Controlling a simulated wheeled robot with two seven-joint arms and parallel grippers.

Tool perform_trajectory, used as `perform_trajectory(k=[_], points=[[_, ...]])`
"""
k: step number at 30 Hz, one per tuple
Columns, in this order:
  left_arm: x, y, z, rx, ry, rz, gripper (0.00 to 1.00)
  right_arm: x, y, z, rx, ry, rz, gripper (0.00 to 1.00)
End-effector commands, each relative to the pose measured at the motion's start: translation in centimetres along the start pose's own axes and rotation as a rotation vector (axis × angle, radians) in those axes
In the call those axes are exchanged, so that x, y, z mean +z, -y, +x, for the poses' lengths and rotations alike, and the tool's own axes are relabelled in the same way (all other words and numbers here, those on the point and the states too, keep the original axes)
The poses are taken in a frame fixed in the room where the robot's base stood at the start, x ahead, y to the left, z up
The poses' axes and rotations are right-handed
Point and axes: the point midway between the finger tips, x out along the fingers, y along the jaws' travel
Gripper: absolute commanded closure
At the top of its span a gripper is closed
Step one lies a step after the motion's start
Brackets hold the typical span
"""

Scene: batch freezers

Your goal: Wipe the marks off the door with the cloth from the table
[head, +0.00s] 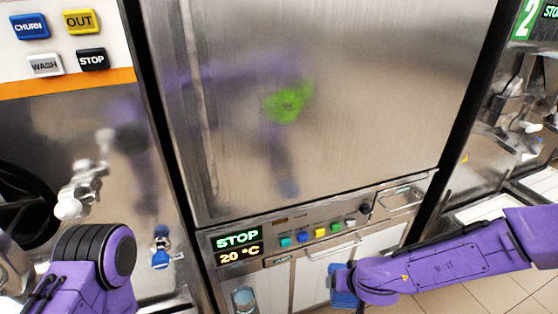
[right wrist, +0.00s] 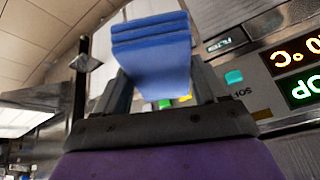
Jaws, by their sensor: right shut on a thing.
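The steel door (head: 390,100) fills the middle of the head view. My right gripper (right wrist: 160,85) is shut on a folded blue cloth (right wrist: 152,45), which sticks out past the fingers. In the head view the cloth (head: 343,288) shows low, in front of the cabinet below the door, apart from the door and below the mark. My right arm hides part of it. My left arm shows at the lower left, but its gripper is out of view.
A control panel (head: 300,238) with coloured buttons and a lit display runs under the door. A handle (head: 400,198) is at its right end. Another steel machine (head: 515,110) stands right.

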Motion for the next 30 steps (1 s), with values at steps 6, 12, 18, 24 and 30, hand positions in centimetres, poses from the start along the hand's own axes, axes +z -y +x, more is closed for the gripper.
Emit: perform_trajectory(k=[6,12,18,24,30], points=[[1.0,-0.1,2.1,-0.001,0.002,0.000,0.57,-10.8,5.4,-4.5,-0.152,-0.336,0.269,0.53],[1.6,-0.3,3.9,0.000,0.001,0.000,0.57,-19.1,12.6,-13.5,-0.326,-0.823,0.494,0.53],[2.1,-0.5,5.1,0.000,0.000,0.000,0.57,-22.5,18.3,-23.7,-0.499,-1.136,0.564,0.53],[2.3,-0.5,5.5,0.000,0.001,0.000,0.57,-23.0,20.6,-28.5,-0.590,-1.212,0.564,0.53],[2.1,-0.5,5.1,0.000,0.000,0.000,0.57,-24.2,21.4,-28.3,-0.597,-1.215,0.562,0.53]])
